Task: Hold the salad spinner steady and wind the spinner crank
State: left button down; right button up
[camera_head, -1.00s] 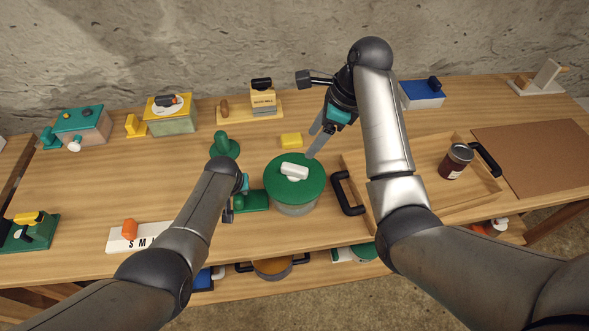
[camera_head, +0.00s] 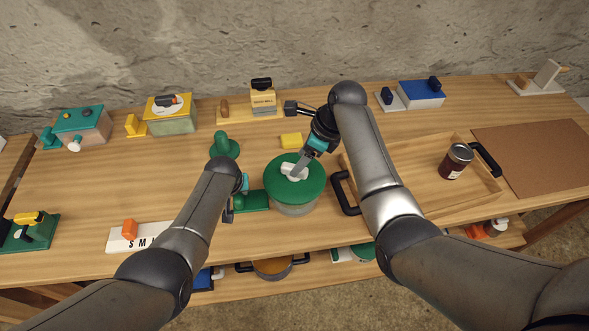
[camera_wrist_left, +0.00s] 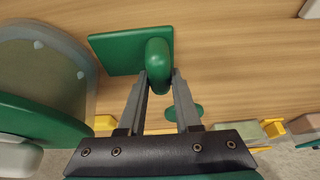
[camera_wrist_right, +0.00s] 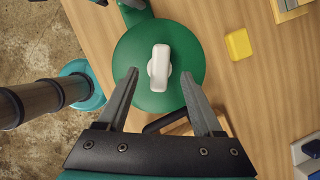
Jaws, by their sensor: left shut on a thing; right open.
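The salad spinner has a round green lid (camera_head: 310,189) on a pale bowl (camera_head: 296,210). Its white crank (camera_head: 290,170) sits on the lid and also shows in the right wrist view (camera_wrist_right: 159,68). A green grip (camera_wrist_left: 159,62) rises from a green plate (camera_wrist_left: 115,50) beside the bowl. My left gripper (camera_wrist_left: 159,76) is shut on this grip; in the head view my arm partly hides it. My right gripper (camera_wrist_right: 160,74) is open at the lid, pointing down, with the crank between its fingertips in the picture. I cannot tell whether they touch it.
A wooden tray (camera_head: 425,207) with a black handle stands just right of the spinner and holds a dark jar (camera_head: 456,161). A yellow block (camera_head: 291,140) lies behind the spinner. A green knobbed thing (camera_head: 225,146) stands behind left.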

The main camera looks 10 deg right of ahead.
jog(key=shift+x, duration=1.45)
grip_shut()
jog(key=shift+s+a+m+t, duration=0.15)
jog(key=shift+m+t, duration=0.15)
jog(key=shift+m, duration=0.8)
jog(key=shift+m+t+h, duration=0.4)
jog(key=shift+m+h, duration=0.2)
jog(key=shift+m, duration=0.6)
